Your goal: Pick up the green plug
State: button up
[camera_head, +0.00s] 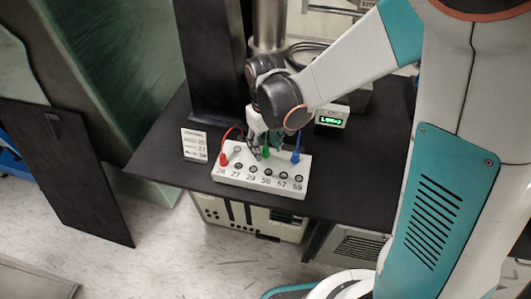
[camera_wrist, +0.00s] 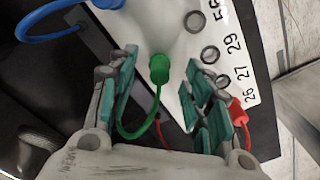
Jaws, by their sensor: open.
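The green plug (camera_head: 266,152) stands at the back of a white socket panel (camera_head: 240,182) on the black table. In the wrist view the green plug (camera_wrist: 159,68) lies between my two teal fingers, with its green cable curving down toward my palm. My gripper (camera_wrist: 162,62) is open, with a gap on both sides of the plug. In the head view my gripper (camera_head: 257,142) is low over the panel and partly hides the plug's surroundings. The wrist view does not show clearly how deep the plug sits.
A red plug (camera_head: 222,159) stands at the panel's left and a blue plug (camera_head: 296,156) at its right, both with cables. A numbered card (camera_head: 195,144) stands to the left. A box with a green display (camera_head: 330,119) is behind. A black post (camera_head: 212,60) rises behind the panel.

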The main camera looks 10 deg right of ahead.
jog(key=shift+f, duration=0.9)
grip_shut()
